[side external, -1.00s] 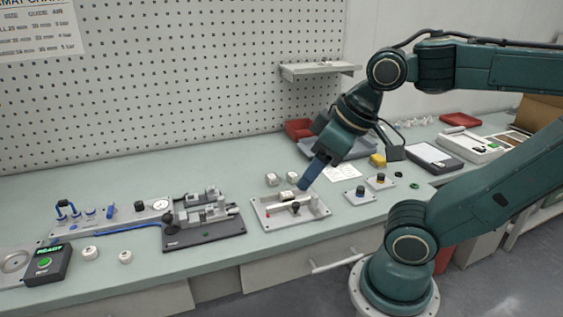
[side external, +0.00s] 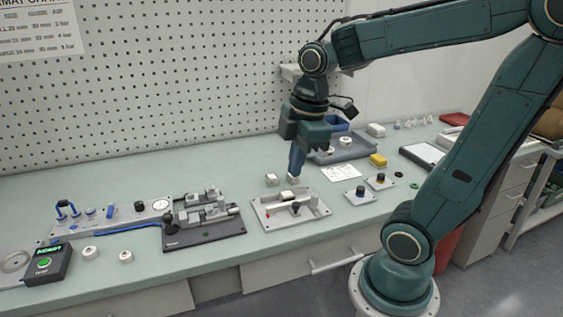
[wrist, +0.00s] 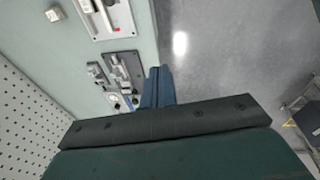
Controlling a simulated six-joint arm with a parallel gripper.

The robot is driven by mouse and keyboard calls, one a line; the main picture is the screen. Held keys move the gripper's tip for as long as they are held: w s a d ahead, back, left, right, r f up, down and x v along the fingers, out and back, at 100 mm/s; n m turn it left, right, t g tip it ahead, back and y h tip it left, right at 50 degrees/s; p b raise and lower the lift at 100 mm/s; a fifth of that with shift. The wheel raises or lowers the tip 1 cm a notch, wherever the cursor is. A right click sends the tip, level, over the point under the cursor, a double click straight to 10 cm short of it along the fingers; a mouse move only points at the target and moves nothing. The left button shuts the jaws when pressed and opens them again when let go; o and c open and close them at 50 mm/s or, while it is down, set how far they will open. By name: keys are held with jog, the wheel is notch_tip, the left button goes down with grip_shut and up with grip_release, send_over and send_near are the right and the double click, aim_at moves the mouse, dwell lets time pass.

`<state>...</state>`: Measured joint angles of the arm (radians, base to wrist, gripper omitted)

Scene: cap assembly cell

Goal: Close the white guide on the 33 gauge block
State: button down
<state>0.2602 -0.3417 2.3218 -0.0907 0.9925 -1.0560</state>
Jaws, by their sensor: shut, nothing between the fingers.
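A white fixture tray (side external: 262,217) lies on the bench, with a light guide bar, a dark knob (side external: 296,207) and a small pale block (side external: 287,195) on it. I cannot read any number on the block, nor tell how far the guide is closed. The fixture also shows at the top of the wrist view (wrist: 128,27). My gripper (side external: 295,174) points down just behind the tray in the side view, its blue fingers shut and empty. The fingers also show in the wrist view (wrist: 159,72). They partly hide a small white block behind the tray.
Another white block (side external: 271,180) stands behind the tray. A dark fixture (side external: 205,238) with grey clamps is at its left. Bare bench lies in front of the pegboard.

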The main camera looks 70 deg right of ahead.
jog(key=w+d+f+n+g+y, duration=0.1)
jog(key=w+d+f+n+g, duration=0.15)
jog(key=d+f+n, duration=0.35)
jog(key=n+g+y, duration=0.2)
jog(key=n, duration=0.7)
send_over(296, 209)
jog(key=s, duration=0.1)
jog(key=shift+w+x, duration=0.2)
jog(key=shift+x, duration=0.75)
jog(key=shift+w+x, duration=0.2)
jog(key=shift+x, duration=0.7)
jog(key=shift+f, duration=0.2)
jog(key=x, duration=0.9)
jog(key=shift+a+f, duration=0.1)
jog(key=shift+a, duration=0.05)
jog(key=shift+f, duration=0.3)
jog(key=shift+w+d, duration=0.55)
jog(key=shift+d, duration=0.25)
jog(key=shift+w+d, duration=0.55)
jog(key=shift+d, duration=0.25)
